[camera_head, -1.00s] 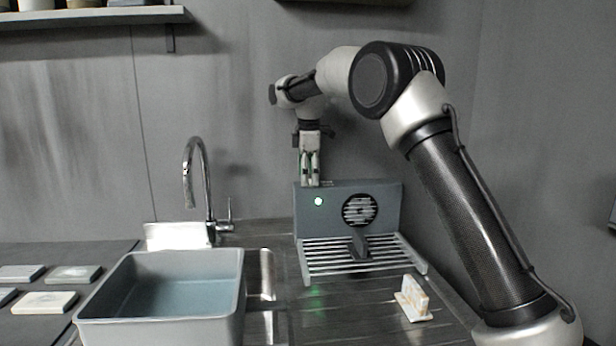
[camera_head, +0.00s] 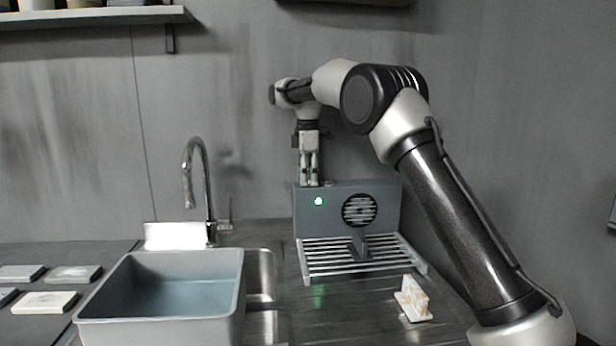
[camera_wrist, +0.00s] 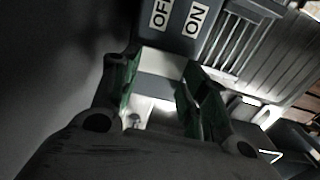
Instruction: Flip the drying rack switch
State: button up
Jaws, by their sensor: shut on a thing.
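The drying rack (camera_head: 385,198) is a grey unit with a round fan grille and a slatted metal shelf, standing on the counter right of the sink. A green light (camera_head: 319,201) glows on its front. My gripper (camera_head: 309,183) points down at the rack's top left edge. In the wrist view, OFF and ON labels (camera_wrist: 194,21) show on the rack just beyond my fingers. My green-padded fingers (camera_wrist: 157,88) stand either side of a pale block, which I take to be the switch (camera_wrist: 160,64). The fingers hide much of it, and its set position cannot be told.
A grey basin (camera_head: 160,325) sits over the sink at left, with a tall chrome tap (camera_head: 208,190) behind. Flat sample tiles (camera_head: 45,302) lie far left. A wall shelf (camera_head: 90,15) hangs upper left.

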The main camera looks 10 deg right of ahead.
dwell(0.3)
jog(key=o, duration=1)
notch_tip(320, 180, up, 7)
jog(key=shift+w+r, duration=0.1)
jog(key=shift+r, duration=0.15)
